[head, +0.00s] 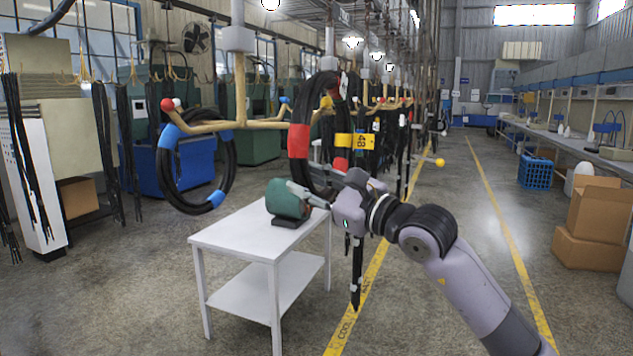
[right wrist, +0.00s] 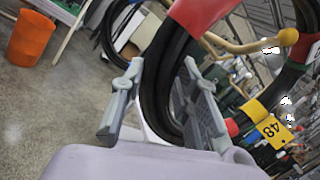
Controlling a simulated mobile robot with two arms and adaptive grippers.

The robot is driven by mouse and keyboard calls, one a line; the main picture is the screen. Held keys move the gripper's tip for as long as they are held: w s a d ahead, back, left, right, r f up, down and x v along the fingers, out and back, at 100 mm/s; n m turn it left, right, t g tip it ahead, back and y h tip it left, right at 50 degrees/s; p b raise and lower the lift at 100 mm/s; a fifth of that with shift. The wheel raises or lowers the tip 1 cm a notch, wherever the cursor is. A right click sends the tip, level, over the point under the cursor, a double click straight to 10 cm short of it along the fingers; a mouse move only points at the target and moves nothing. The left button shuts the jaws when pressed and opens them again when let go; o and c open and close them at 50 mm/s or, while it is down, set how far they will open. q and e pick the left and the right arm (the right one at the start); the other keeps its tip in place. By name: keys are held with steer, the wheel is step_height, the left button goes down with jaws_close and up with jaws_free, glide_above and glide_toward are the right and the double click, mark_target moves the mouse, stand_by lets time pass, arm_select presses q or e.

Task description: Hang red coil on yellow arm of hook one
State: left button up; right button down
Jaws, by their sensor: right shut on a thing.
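The red coil (head: 299,141) is a black hose loop with red bands. My right gripper (head: 318,192) is shut on its lower part, and the hose runs between the fingers (right wrist: 160,105) in the right wrist view. Hook one (head: 240,90) hangs from above with tan arms. Its yellow-tipped arm (head: 326,102) runs behind the coil's near side, and the tip shows inside the loop's outline. The yellow tip (right wrist: 288,37) also shows within the loop in the right wrist view. I cannot tell whether the coil rests on the arm. My left gripper is not in view.
A blue-banded coil (head: 187,143) hangs on the red-tipped arm (head: 167,105). A yellow tag marked 48 (head: 355,141) hangs beside the red coil. A white table (head: 235,238) with a green object (head: 288,200) stands below. More hooks with hoses line the back.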

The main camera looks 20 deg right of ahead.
steer(key=w+a+f+b, duration=0.4)
steer(key=w+f, duration=0.1)
steer(key=shift+a+f+b, duration=0.3)
steer(key=shift+a+f, duration=0.05)
steer(key=shift+a, duration=0.05)
stand_by(1.3)
steer(key=shift+w+f, duration=0.1)
stand_by(0.6)
